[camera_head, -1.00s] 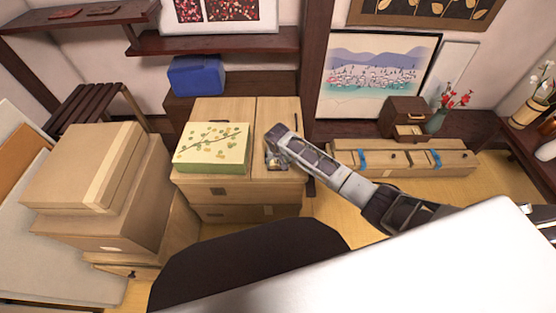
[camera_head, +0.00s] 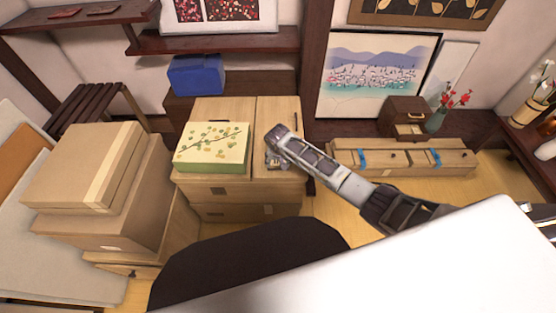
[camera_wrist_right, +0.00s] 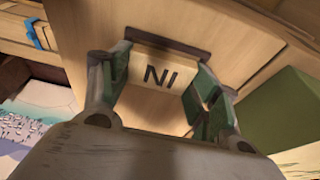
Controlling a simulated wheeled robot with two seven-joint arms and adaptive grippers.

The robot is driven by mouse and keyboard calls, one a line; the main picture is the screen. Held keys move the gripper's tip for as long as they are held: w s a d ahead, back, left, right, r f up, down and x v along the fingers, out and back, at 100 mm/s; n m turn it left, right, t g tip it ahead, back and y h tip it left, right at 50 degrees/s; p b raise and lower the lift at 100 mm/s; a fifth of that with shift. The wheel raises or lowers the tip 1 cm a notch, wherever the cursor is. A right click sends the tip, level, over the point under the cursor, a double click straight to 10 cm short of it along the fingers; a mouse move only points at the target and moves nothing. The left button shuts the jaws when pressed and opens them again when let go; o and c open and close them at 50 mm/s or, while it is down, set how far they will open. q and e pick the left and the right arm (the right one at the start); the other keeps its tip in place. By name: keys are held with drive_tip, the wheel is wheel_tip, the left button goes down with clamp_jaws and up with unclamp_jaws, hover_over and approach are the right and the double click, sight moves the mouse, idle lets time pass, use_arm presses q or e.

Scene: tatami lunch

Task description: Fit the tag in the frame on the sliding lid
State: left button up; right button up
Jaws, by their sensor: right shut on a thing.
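My right gripper (camera_head: 273,161) is over the right part of the wooden box top in the head view. In the right wrist view its green-padded fingers (camera_wrist_right: 160,88) are closed on the sides of a pale tag (camera_wrist_right: 163,76) with dark letters that read "NI" from this side. A dark frame (camera_wrist_right: 170,40) runs along the tag's far edge on the light wood of the lid (camera_wrist_right: 150,108). I cannot tell whether the tag is seated in the frame or only against it. In the head view the lid (camera_head: 278,113) shows beside the arm, and the gripper hides the tag. My left gripper is out of view.
A green box with a leaf-patterned top (camera_head: 213,146) stands just left of the gripper. Cardboard boxes (camera_head: 88,170) are stacked at the left. A blue box (camera_head: 196,76) sits behind. A long wooden case (camera_head: 400,158) with blue bands lies to the right.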

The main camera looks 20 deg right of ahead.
drive_tip(key=shift+f, duration=0.15)
idle(0.4)
drive_tip(key=o, duration=0.9)
drive_tip(key=v, duration=1.2)
drive_tip(key=shift+s+a, duration=0.1)
drive_tip(key=shift+s, duration=0.05)
idle(0.5)
